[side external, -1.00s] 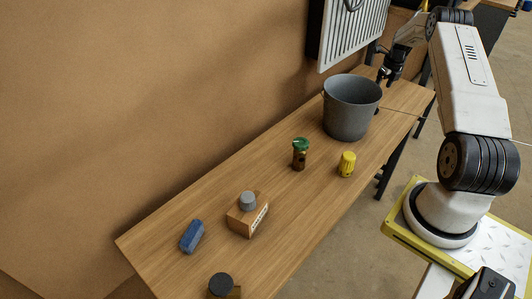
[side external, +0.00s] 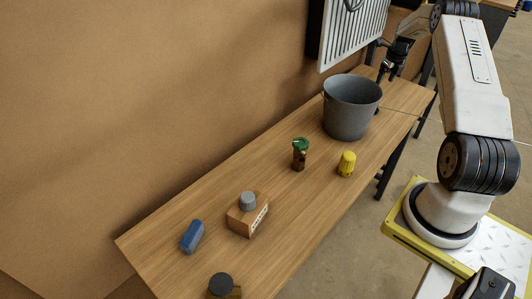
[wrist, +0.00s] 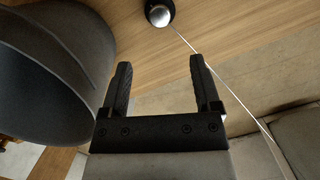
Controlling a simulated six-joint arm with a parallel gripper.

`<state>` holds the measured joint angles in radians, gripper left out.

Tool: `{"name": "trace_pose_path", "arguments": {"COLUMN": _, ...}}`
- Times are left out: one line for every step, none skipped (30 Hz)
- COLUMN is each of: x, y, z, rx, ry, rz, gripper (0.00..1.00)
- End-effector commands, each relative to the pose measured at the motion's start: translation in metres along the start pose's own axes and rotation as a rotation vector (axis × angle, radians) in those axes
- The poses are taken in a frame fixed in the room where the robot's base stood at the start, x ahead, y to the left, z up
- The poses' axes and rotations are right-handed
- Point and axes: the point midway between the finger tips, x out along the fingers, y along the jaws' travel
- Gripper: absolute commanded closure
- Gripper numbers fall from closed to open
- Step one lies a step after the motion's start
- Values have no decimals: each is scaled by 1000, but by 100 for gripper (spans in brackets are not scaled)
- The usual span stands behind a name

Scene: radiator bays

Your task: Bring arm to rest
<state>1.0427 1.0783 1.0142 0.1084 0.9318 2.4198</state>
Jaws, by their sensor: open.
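My gripper (side external: 385,75) is at the far end of the wooden bench in the side external view, just behind and right of the grey bucket. In the wrist view my gripper (wrist: 160,85) shows two black fingers spread apart with nothing between them. The grey bucket (side external: 348,112) stands upright on the bench; in the wrist view the bucket (wrist: 50,75) fills the left side, close to the left finger but apart from it. A dark round object with a shiny dome (wrist: 159,14) lies on the wood beyond the fingertips.
A white radiator (side external: 352,28) hangs on the wall.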

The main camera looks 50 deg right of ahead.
Motion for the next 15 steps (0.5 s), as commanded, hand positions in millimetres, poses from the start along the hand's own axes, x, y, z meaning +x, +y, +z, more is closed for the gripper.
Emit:
{"name": "trace_pose_path", "arguments": {"x": -3, "y": 2, "z": 1, "rx": -20, "ry": 1, "rz": -5, "gripper": 20}}
{"name": "trace_pose_path", "arguments": {"x": -4, "y": 3, "z": 2, "rx": -36, "ry": 2, "rz": -10, "gripper": 20}}
{"name": "trace_pose_path", "arguments": {"x": -8, "y": 5, "z": 3, "rx": -64, "ry": 4, "rz": -17, "gripper": 20}}
{"name": "trace_pose_path", "arguments": {"x": -11, "y": 7, "z": 5, "rx": -91, "ry": 4, "rz": -25, "gripper": 20}}
{"name": "trace_pose_path", "arguments": {"x": -14, "y": 9, "z": 6, "rx": -121, "ry": 6, "rz": -33, "gripper": 20}}
{"name": "trace_pose_path", "arguments": {"x": -19, "y": 12, "z": 8, "rx": -169, "ry": 10, "rz": -46, "gripper": 20}}
{"name": "trace_pose_path", "arguments": {"x": -24, "y": 14, "z": 10, "rx": -208, "ry": 12, "rz": -56, "gripper": 20}}
{"name": "trace_pose_path", "arguments": {"x": -28, "y": 18, "z": 12, "rx": -254, "ry": 16, "rz": -67, "gripper": 20}}
{"name": "trace_pose_path", "arguments": {"x": -34, "y": 24, "z": 14, "rx": -317, "ry": 20, "rz": -80, "gripper": 20}}
{"name": "trace_pose_path", "arguments": {"x": -38, "y": 29, "z": 16, "rx": -368, "ry": 24, "rz": -87, "gripper": 20}}
{"name": "trace_pose_path", "arguments": {"x": -42, "y": 36, "z": 19, "rx": -421, "ry": 26, "rz": -95, "gripper": 20}}
{"name": "trace_pose_path", "arguments": {"x": -46, "y": 48, "z": 22, "rx": -495, "ry": 28, "rz": -98, "gripper": 20}}
{"name": "trace_pose_path", "arguments": {"x": -47, "y": 59, "z": 24, "rx": -552, "ry": 29, "rz": -97, "gripper": 20}}
{"name": "trace_pose_path", "arguments": {"x": -50, "y": 70, "z": 26, "rx": -608, "ry": 29, "rz": -96, "gripper": 20}}
{"name": "trace_pose_path", "arguments": {"x": -52, "y": 85, "z": 28, "rx": -686, "ry": 28, "rz": -94, "gripper": 20}}
